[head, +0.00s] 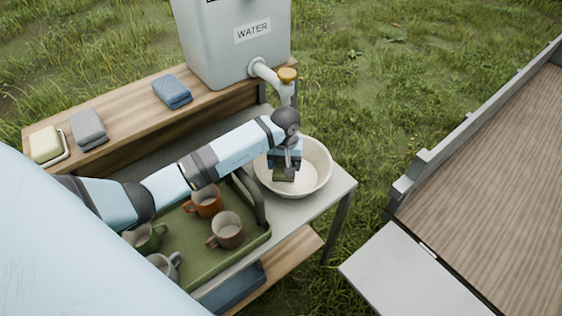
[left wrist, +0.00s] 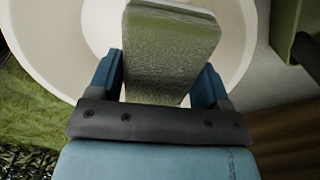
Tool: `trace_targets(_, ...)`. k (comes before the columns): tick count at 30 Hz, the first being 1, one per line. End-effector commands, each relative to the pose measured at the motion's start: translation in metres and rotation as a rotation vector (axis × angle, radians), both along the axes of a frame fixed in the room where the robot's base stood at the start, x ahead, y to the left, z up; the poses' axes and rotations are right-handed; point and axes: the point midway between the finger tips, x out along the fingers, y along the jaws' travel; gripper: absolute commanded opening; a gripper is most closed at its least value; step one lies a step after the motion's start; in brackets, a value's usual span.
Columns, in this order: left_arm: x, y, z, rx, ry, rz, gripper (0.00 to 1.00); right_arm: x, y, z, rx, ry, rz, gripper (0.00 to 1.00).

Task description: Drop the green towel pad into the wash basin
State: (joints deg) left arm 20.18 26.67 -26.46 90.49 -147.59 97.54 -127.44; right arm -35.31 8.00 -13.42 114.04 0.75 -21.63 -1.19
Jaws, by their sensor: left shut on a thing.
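The green towel pad (left wrist: 170,50) is held between the two blue fingers of my left gripper (left wrist: 165,85). In the head view the left gripper (head: 284,165) is over the cream wash basin (head: 321,182), with the dark green pad (head: 284,175) showing below it. The basin's pale inside (left wrist: 50,40) lies behind the pad in the left wrist view. Whether the pad touches the basin floor is unclear. My right gripper is in neither view.
A green tray (head: 205,267) with several mugs stands beside the basin. A water tank (head: 232,55) with a tap (head: 287,80) is behind it. Folded cloths (head: 172,91) and a soap dish (head: 47,146) sit on the wooden shelf. Grass lies around.

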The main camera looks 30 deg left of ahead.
Motion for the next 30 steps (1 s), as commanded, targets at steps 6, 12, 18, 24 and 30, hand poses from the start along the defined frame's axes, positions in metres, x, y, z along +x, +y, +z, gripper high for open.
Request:
trace_targets(6,0.0,-0.002,-0.004,0.0,-0.002,-0.004,0.5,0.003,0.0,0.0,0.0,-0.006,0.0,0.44)
trace_targets(12,0.0,-0.002,-0.007,0.001,-0.003,-0.005,0.5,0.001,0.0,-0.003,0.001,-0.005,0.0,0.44)
trace_targets(18,0.0,-0.001,-0.013,0.001,-0.003,-0.004,0.5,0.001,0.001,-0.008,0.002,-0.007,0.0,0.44)
trace_targets(24,0.0,-0.002,-0.016,0.0,-0.002,-0.003,0.5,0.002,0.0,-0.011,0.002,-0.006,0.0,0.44)
trace_targets(30,0.0,-0.002,-0.016,0.0,-0.001,-0.003,0.97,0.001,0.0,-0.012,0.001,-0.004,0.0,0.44)
